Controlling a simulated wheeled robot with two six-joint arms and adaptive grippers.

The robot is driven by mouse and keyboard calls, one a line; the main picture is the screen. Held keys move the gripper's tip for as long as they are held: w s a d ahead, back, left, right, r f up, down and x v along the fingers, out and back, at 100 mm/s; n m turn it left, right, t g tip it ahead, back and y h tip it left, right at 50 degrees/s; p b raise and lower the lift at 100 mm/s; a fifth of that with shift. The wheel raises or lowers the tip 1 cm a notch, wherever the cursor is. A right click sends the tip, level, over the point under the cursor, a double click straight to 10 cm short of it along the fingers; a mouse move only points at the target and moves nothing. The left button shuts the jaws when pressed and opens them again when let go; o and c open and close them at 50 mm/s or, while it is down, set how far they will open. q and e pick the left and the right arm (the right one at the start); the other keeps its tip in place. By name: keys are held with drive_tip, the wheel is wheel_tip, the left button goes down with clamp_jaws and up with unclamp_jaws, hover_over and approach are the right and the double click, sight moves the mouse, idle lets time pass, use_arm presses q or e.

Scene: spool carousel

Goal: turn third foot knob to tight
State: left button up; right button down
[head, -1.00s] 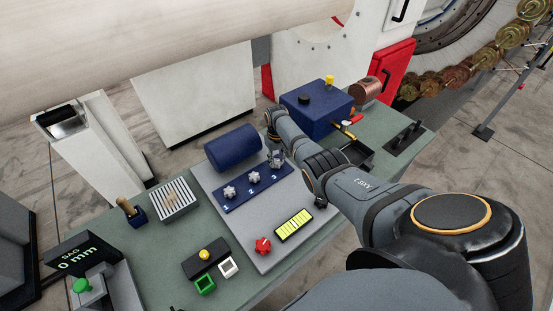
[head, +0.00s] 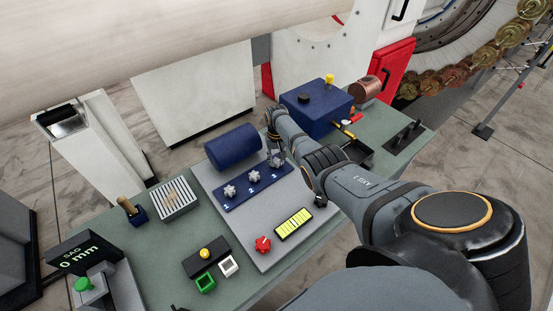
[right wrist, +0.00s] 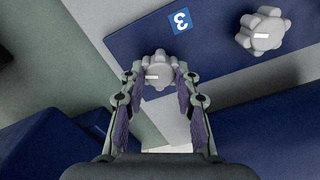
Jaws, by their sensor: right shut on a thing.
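The third foot knob (right wrist: 157,74), grey and lobed with a white mark, sits at the end of the blue strip (right wrist: 125,35) by the "3" label (right wrist: 180,20). In the right wrist view it lies between the fingertips of my right gripper (right wrist: 159,81), which is shut on it. The white mark lies roughly level in that view. In the head view the gripper (head: 277,156) reaches down over the knob and partly hides it. The second knob (head: 253,176) and first knob (head: 229,190) stand free on the strip. My left gripper is not in view.
A dark blue cylinder (head: 232,147) lies just behind the strip. A blue box (head: 317,103) with black and yellow knobs stands to the right. A red knob (head: 263,244) and a yellow-green display (head: 293,224) are on the front of the grey panel (head: 235,224).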

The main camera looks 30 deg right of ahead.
sight(277, 161)
drive_tip(key=c, duration=1)
unclamp_jaws()
wheel_tip(277, 161, up, 12)
drive_tip(key=shift+r, duration=0.1)
